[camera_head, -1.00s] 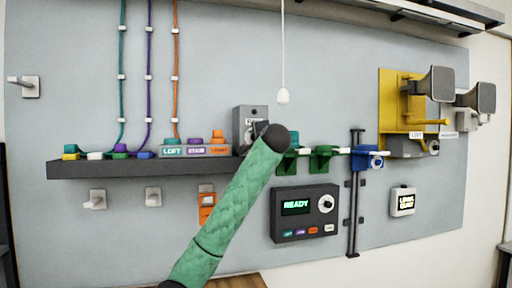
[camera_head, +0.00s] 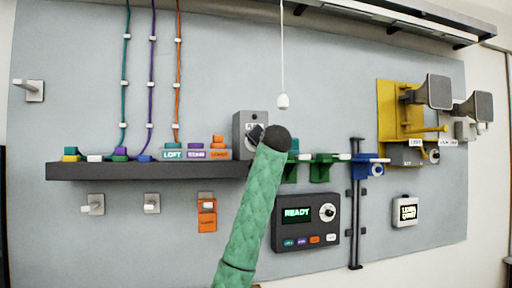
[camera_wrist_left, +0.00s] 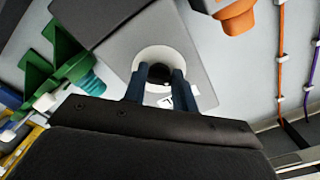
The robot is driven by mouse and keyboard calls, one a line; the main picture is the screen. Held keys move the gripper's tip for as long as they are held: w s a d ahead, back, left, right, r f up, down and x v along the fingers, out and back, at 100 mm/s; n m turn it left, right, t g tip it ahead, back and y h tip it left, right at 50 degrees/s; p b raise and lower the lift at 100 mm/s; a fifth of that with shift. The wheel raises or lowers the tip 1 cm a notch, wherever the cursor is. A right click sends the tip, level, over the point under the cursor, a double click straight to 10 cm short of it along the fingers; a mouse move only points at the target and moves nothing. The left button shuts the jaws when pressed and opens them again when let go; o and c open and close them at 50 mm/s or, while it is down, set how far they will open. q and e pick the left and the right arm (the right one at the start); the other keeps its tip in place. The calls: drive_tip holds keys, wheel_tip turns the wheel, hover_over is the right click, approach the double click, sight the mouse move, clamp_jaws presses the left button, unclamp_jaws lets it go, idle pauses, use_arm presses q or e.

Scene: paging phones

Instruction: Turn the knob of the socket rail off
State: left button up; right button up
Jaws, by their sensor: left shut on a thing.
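The grey knob box (camera_head: 241,124) stands at the right end of the dark shelf. Its label is partly covered by my arm in the head view. My left gripper (camera_head: 256,133) is at the front of this box, mostly hidden behind the black wrist end of my green-sleeved arm. In the left wrist view, the two dark fingers of the gripper (camera_wrist_left: 158,88) are closed around the dark knob (camera_wrist_left: 159,72), in the middle of a pale round dial (camera_wrist_left: 178,58). The knob's pointing direction is hard to tell. My right gripper is in neither view.
The dark shelf (camera_head: 150,171) carries coloured plugs and a labelled socket block (camera_head: 195,154). A READY panel (camera_head: 305,222), green holders (camera_head: 321,168) and a blue holder (camera_head: 367,166) are to the right. A white pull cord (camera_head: 283,100) hangs above the gripper.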

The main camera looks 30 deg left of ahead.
use_arm(q)
drive_tip(key=shift+o, duration=0.2)
drive_tip(key=shift+f, duration=0.1)
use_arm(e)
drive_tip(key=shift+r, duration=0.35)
use_arm(q)
drive_tip(key=shift+c, duration=0.2)
drive_tip(key=o, duration=1)
drive_tip(key=shift+w, duration=0.1)
drive_tip(key=b+v, duration=0.2)
drive_tip(key=v, duration=0.5)
drive_tip(key=shift+s+d+b, duration=0.2)
drive_tip(key=shift+d+b, duration=0.15)
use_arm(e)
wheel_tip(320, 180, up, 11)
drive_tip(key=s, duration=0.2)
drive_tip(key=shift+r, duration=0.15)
use_arm(q)
drive_tip(key=shift+n, duration=0.3)
